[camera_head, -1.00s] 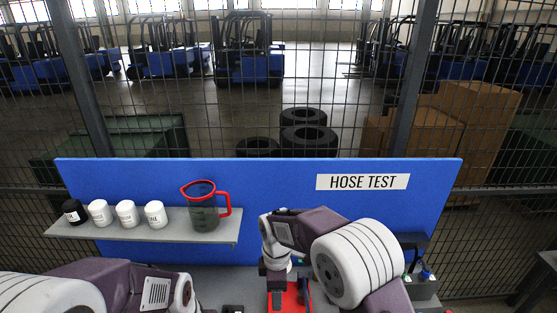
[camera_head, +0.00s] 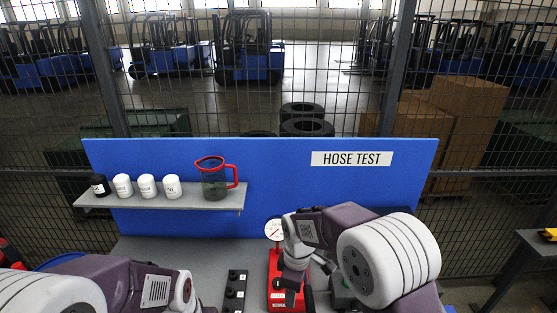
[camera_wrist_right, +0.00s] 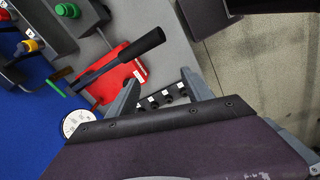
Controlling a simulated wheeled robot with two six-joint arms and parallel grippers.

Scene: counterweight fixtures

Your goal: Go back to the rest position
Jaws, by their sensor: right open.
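My right gripper (camera_wrist_right: 160,78) is open with nothing between its fingers in the right wrist view. In the head view the right arm reaches over the bench, and its wrist partly covers a red pump (camera_head: 275,268). The red pump (camera_wrist_right: 110,88) also shows in the wrist view, with its black lever (camera_wrist_right: 137,50) just beyond the fingers. A round white gauge (camera_head: 275,230) stands at the pump's back. My left arm shows at the lower left of the head view; its gripper is outside the picture.
A dark block with several sockets (camera_head: 235,290) lies left of the pump. A grey shelf (camera_head: 215,203) on the blue panel (camera_head: 330,195) holds small jars (camera_head: 147,186) and a red-rimmed jug (camera_head: 214,182). A green button (camera_wrist_right: 66,10) sits on a grey box beside the pump.

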